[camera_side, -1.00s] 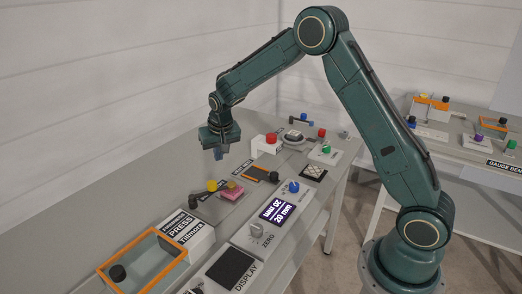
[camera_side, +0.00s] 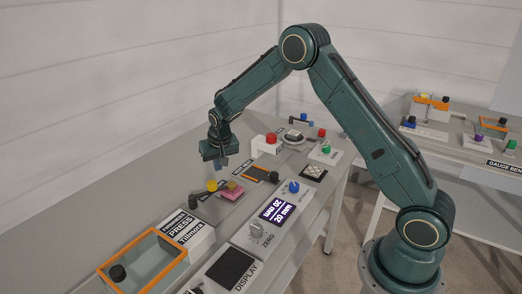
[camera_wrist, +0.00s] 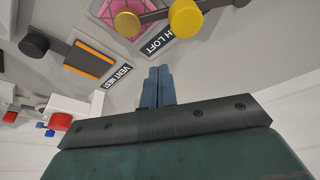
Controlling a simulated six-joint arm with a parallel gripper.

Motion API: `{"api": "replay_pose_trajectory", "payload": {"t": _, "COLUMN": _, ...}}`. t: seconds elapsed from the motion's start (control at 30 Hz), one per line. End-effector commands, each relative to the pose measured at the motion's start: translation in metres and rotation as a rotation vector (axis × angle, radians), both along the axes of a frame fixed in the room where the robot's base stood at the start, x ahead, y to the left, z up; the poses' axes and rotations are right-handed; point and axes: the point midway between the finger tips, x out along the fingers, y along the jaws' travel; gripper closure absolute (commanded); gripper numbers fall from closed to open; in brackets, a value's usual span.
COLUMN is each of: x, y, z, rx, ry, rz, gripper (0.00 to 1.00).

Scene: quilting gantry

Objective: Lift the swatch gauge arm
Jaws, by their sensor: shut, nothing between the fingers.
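The dark gauge arm (camera_side: 222,189) lies low over the pink swatch (camera_side: 233,195). It carries a bright yellow knob (camera_side: 212,185) and a duller yellow-brown knob (camera_side: 232,186). In the wrist view the bright yellow knob (camera_wrist: 187,18) and the duller knob (camera_wrist: 127,24) are at the top edge, the duller one over the pink swatch (camera_wrist: 112,14). The top of the arm is cut off there. My gripper (camera_side: 220,165) points down above the bench, a little above and beyond the yellow knob, apart from it. Its blue fingers (camera_wrist: 158,72) are together and empty.
An orange-edged slot (camera_side: 262,175) and a white block with a red button (camera_side: 270,141) lie to the right. The display unit with a blue knob (camera_side: 293,187) is nearer. An orange-rimmed bin (camera_side: 183,263) stands at front left. Bare bench lies left of the gauge.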

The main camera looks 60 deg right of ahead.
Motion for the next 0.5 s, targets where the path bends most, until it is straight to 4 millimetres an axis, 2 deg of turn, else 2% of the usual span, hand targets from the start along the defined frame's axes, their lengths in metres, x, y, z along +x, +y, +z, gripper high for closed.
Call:
{"api": "replay_pose_trajectory", "payload": {"t": 0.1, "x": 0.005, "y": -0.003, "z": -0.016, "rx": 0.0, "ry": 0.002, "rz": -0.001, "gripper": 1.0}}
{"api": "replay_pose_trajectory", "payload": {"t": 0.4, "x": 0.014, "y": -0.008, "z": -0.047, "rx": 0.0, "ry": 0.001, "rz": 0.0, "gripper": 1.0}}
{"api": "replay_pose_trajectory", "payload": {"t": 0.5, "x": 0.005, "y": -0.003, "z": -0.045, "rx": 0.0, "ry": 0.001, "rz": 0.001, "gripper": 1.0}}
